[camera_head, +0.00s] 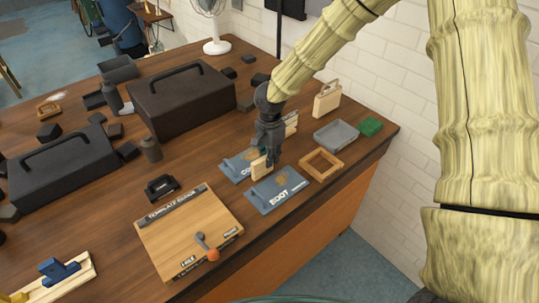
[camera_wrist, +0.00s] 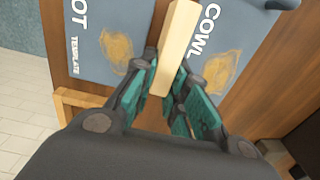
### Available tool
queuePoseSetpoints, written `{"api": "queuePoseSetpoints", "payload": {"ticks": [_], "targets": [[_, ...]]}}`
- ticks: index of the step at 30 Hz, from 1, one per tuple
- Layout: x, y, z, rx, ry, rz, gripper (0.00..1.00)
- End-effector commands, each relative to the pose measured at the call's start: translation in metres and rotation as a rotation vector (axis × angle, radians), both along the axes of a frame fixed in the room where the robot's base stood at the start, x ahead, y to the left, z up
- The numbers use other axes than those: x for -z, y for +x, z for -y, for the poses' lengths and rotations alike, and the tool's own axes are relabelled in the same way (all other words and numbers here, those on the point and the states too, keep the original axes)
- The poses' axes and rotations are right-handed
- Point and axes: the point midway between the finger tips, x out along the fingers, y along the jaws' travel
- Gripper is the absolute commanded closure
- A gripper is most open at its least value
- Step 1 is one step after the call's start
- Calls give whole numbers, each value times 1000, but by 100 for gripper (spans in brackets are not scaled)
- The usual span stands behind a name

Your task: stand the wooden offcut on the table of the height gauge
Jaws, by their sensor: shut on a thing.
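My gripper (camera_head: 270,160) points down over the bench, near the two blue template cards. It is shut on a pale wooden block (camera_wrist: 178,45), which looks like the offcut. The block sits between the teal finger pads in the wrist view, and in the head view its pale side (camera_head: 259,165) shows beside the fingers. The block is over or at the gap between the BOOT card (camera_head: 276,196) and the COWL card (camera_head: 232,168); I cannot tell whether it touches them. No height gauge is clearly identifiable. A labelled wooden board (camera_head: 180,245) lies at the front.
A wooden frame (camera_head: 338,163), grey tray (camera_head: 335,135) and green block (camera_head: 370,127) lie to the right. A pale handled piece (camera_head: 327,99) stands behind. Black toolboxes (camera_head: 182,100) and small dark blocks crowd the left. A blue fixture on wood (camera_head: 60,270) is front left.

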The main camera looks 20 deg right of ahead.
Motion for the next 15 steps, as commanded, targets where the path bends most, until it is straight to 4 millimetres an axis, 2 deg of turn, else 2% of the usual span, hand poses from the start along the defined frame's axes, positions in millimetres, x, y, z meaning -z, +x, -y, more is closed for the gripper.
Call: {"api": "queuePoseSetpoints", "payload": {"ticks": [12, 13, 15], "targets": [[5, 0, 0, 1, 1, -1, 100], [4, 0, 0, 1, 0, 0, 79], [4, 0, 0, 1, 0, 0, 66]]}}
